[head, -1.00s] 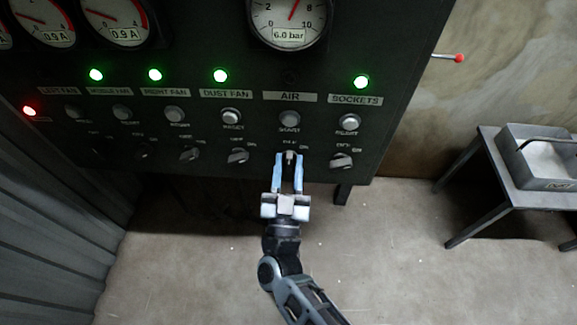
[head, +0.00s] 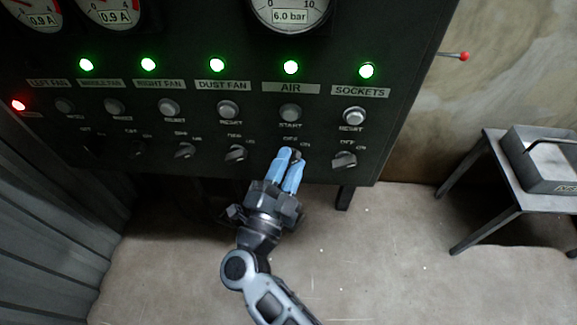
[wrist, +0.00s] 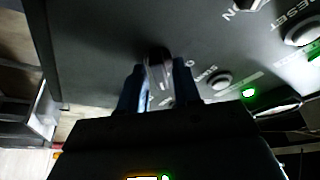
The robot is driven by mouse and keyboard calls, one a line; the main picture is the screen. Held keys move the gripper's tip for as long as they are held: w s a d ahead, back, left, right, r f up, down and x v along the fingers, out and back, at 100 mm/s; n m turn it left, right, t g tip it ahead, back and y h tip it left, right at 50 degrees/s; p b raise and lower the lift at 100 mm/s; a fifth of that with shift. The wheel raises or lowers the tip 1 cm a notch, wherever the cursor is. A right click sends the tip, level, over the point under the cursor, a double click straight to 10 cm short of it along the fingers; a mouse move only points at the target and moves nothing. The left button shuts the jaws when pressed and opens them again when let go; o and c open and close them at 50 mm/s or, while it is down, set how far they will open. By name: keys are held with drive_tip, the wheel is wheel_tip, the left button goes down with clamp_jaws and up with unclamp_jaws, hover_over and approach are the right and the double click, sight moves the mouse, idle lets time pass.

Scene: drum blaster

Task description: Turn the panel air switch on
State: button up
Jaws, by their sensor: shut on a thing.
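The air switch (head: 296,155) is a small rotary knob below the grey START button (head: 290,112) and the AIR label (head: 291,88). The green lamp (head: 291,67) above that label is lit. My gripper (head: 291,157) is at the knob, its blue fingers shut on it and tilted to the right in the head view. In the wrist view the knob (wrist: 158,70) shows between the two fingers. The fingers hide part of the knob, so its exact pointing is hard to see.
The panel (head: 400,90) carries neighbouring knobs: dust fan (head: 236,153) on the left and sockets (head: 344,160) on the right. A red lamp (head: 18,105) is lit at far left. A small table (head: 500,215) with a metal tray (head: 533,172) stands at right.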

drive_tip(key=shift+m+g+h, duration=0.4)
drive_tip(key=shift+m, duration=0.8)
drive_tip(key=o, duration=0.7)
drive_tip(key=shift+b+v, duration=0.65)
drive_tip(key=shift+v, duration=3.3)
drive_tip(key=shift+d, duration=0.15)
